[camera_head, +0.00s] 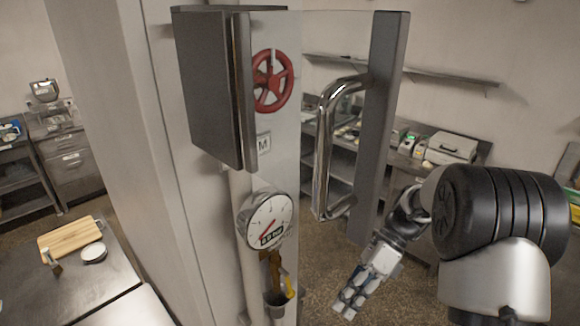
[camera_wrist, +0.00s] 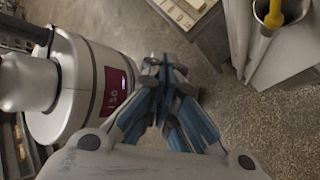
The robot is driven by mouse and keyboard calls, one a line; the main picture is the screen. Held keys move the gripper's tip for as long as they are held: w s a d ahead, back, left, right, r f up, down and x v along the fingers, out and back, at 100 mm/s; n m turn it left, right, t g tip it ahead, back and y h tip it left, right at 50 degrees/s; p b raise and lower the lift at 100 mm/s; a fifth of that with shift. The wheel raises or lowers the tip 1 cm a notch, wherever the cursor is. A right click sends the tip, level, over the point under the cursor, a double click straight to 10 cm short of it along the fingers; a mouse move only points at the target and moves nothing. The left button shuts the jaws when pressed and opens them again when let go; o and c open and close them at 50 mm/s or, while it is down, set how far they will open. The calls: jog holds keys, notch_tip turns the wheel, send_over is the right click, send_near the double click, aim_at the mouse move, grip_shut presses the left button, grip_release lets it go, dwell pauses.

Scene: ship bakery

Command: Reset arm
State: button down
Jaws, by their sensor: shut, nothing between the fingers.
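My gripper (camera_head: 362,288) is in the lower middle of the head view, pointing down and empty, right of the gauge and below the door handle. In the wrist view my gripper (camera_wrist: 166,68) shows its fingers brought together at the tips, with only the speckled floor beyond them. It touches nothing that I can see. My arm comes in from the right side of the head view.
A glass door with a chrome handle (camera_head: 326,150) stands open by a grey box (camera_head: 212,88). A counter (camera_head: 105,272) with a cutting board (camera_head: 70,237) is left. Floor (camera_head: 325,265) is free below my gripper.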

jog(key=s+d+f+n+t+h+b, duration=0.1)
jog(key=s+f+n+t+h+b, duration=0.2)
jog(key=s+n+t+b, duration=0.2)
jog(key=s+f+n+t+h+b, duration=0.3)
jog(key=s+n+b, duration=0.9)
jog(key=n, duration=0.4)
jog(key=shift+s+d+f+t+h, duration=0.35)
jog(key=shift+t+h, duration=0.45)
jog(key=shift+t, duration=0.4)
jog(key=shift+w, duration=0.1)
dwell(0.3)
